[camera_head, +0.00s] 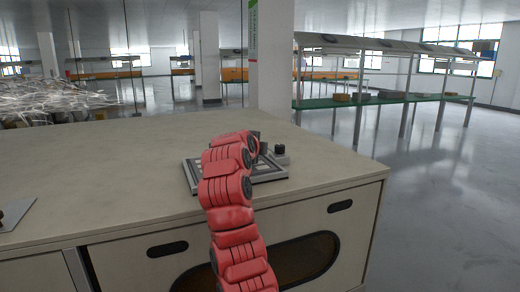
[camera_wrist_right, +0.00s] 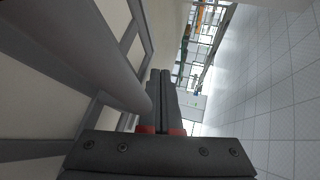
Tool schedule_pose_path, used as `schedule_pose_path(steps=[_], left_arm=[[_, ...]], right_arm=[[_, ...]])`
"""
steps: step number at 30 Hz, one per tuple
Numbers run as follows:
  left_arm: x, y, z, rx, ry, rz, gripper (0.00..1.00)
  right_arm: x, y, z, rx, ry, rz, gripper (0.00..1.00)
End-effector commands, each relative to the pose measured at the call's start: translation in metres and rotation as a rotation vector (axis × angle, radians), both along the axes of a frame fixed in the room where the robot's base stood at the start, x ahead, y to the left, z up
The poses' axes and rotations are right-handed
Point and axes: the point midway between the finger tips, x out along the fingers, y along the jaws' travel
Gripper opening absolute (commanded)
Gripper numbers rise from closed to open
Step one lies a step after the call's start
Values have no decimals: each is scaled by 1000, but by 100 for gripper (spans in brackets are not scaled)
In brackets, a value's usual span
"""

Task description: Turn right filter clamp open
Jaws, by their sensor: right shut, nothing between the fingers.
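A grey framed fixture (camera_head: 190,176) lies on the tabletop, its middle covered by my red right arm. A small dark knob-like part on a pale base (camera_head: 281,154) stands at the fixture's right rear; I cannot tell for sure that it is the right filter clamp. My right gripper (camera_wrist_right: 163,98) is shut and empty in the wrist view. There its fingers lie beside a thick grey cylindrical part (camera_wrist_right: 85,48) and the grey frame bars; I cannot tell whether they touch. In the head view the arm mostly hides the gripper. My left gripper is not in view.
The pale wooden workbench (camera_head: 110,155) has free top to the left of the fixture. A grey plate with a dark piece (camera_head: 18,213) lies at its left edge. A green-topped shelf table (camera_head: 390,100) and a white pillar (camera_head: 272,60) stand behind, apart from the bench.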

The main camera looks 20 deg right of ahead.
Motion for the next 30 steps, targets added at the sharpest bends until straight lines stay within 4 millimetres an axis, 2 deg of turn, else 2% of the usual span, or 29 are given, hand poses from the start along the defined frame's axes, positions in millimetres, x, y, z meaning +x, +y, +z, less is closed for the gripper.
schedule_pose_path(steps=[14, 25, 30], left_arm=[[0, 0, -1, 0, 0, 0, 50], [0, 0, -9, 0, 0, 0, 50], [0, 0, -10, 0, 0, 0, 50]], right_arm=[[-1, -1, 0, 0, -1, 0, 0], [-11, -12, 1, -1, -4, -1, 0], [-17, -5, 4, -2, -4, 3, 0]])
